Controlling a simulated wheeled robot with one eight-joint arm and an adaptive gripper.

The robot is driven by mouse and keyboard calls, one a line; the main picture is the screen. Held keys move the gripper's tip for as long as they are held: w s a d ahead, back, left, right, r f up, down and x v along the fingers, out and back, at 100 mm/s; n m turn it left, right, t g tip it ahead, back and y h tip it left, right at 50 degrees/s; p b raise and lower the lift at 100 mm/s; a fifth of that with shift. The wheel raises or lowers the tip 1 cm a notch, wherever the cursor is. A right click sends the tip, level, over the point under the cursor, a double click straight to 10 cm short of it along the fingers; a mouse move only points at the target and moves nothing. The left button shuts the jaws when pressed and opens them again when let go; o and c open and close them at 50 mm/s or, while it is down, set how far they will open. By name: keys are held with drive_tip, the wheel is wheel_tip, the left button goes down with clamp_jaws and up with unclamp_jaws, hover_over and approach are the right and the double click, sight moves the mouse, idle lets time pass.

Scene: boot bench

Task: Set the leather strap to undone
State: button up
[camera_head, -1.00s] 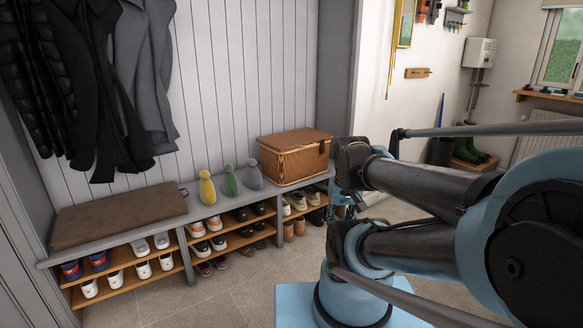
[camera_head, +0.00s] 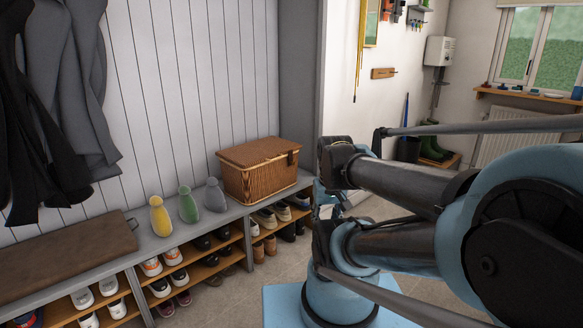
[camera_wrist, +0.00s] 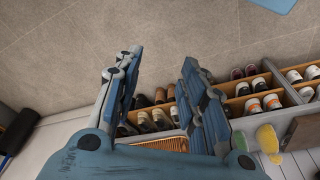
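The leather strap (camera_head: 291,158) is a small dark patch at the front edge of the lid of a wicker basket (camera_head: 252,181). The lid is shut; whether the strap is fastened is too small to tell. The basket stands on the bench at its right end. My gripper (camera_wrist: 161,62) is open and empty in the wrist view, its two blue fingers spread apart. Part of the basket's woven side (camera_wrist: 165,145) shows low between the fingers, and the strap cannot be made out there. In the head view my gripper is mostly hidden behind my arm, right of the basket.
The grey bench (camera_head: 170,242) carries yellow (camera_head: 159,217), green (camera_head: 187,206) and grey (camera_head: 214,196) rounded objects left of the basket, and a brown cushion (camera_head: 65,255). Shoes fill the shelves below. Coats (camera_head: 60,110) hang at left. Tiled floor (camera_head: 225,300) lies in front.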

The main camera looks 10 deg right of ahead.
drive_tip(key=w+a+r+n+t+y, duration=0.1)
drive_tip(key=w+a+r+y, duration=0.2)
drive_tip(key=w, duration=0.6)
drive_tip(key=w+a+r+n+t+y, duration=0.1)
drive_tip(key=w+a+r+n, duration=0.2)
drive_tip(key=w, duration=0.6)
drive_tip(key=w+d+r+n+t+y, duration=0.15)
drive_tip(key=w+y, duration=0.25)
drive_tip(key=w, duration=1.5)
drive_tip(key=w+d+f+n+t+y, duration=0.1)
drive_tip(key=w+d+f+t, duration=0.2)
drive_tip(key=w, duration=0.4)
drive_tip(key=w+d+f+t+y, duration=0.1)
drive_tip(key=w+d+f, duration=0.25)
drive_tip(key=w, duration=0.45)
drive_tip(key=n+t+y, duration=0.1)
drive_tip(key=t, duration=0.3)
approach(294, 164)
drive_tip(key=x, duration=1)
drive_tip(key=shift+w, duration=0.3)
drive_tip(key=shift+c, duration=0.2)
drive_tip(key=shift+r, duration=0.1)
clamp_jaws()
